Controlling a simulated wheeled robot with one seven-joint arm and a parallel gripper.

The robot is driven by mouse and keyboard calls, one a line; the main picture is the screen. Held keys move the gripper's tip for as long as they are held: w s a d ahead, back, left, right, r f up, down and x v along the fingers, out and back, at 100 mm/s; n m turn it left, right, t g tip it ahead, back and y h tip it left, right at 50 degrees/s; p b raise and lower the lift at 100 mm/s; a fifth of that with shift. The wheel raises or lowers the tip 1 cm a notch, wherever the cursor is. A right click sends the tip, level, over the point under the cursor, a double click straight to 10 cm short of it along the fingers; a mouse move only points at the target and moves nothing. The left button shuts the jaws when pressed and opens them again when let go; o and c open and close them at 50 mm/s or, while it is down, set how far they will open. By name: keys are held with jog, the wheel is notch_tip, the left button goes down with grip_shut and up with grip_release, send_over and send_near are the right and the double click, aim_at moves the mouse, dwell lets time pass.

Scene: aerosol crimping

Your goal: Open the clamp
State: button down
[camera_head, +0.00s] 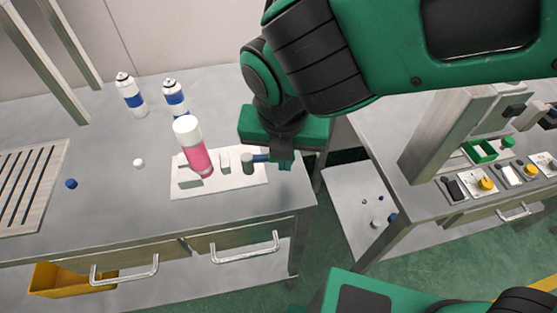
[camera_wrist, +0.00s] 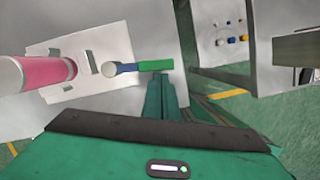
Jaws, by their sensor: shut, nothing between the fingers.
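The clamp is a white plate (camera_head: 235,184) on the table, with a white upright block (camera_head: 225,162), a grey knob (camera_head: 248,164) and a short blue handle (camera_head: 261,158). A pink can with a white cap (camera_head: 201,160) stands on the plate, left of the block. I cannot tell whether the clamp touches it. My gripper (camera_head: 284,163) is shut and empty at the right end of the handle. In the wrist view the blue handle (camera_wrist: 126,68) runs from the knob (camera_wrist: 108,69) to the green fingertips (camera_wrist: 156,65), close to or touching them.
Two white-and-blue cans (camera_head: 131,97) (camera_head: 175,98) stand at the back. A blue cap (camera_head: 71,184) and a white cap (camera_head: 139,163) lie at left, near a slatted board (camera_head: 30,185). A second bench with buttons (camera_head: 486,184) stands right, across a gap holding a low grey panel (camera_head: 352,212).

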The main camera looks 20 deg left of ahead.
jog(key=shift+w, duration=0.75)
jog(key=s, duration=0.1)
jog(key=s+d, duration=0.2)
jog(key=s, duration=0.1)
jog(key=shift+r, duration=0.35)
jog(key=v, duration=0.9)
jog(key=shift+d, duration=0.3)
jog(key=shift+w+d+r, duration=0.1)
jog(key=shift+w+d, duration=0.05)
jog(key=shift+w, duration=0.1)
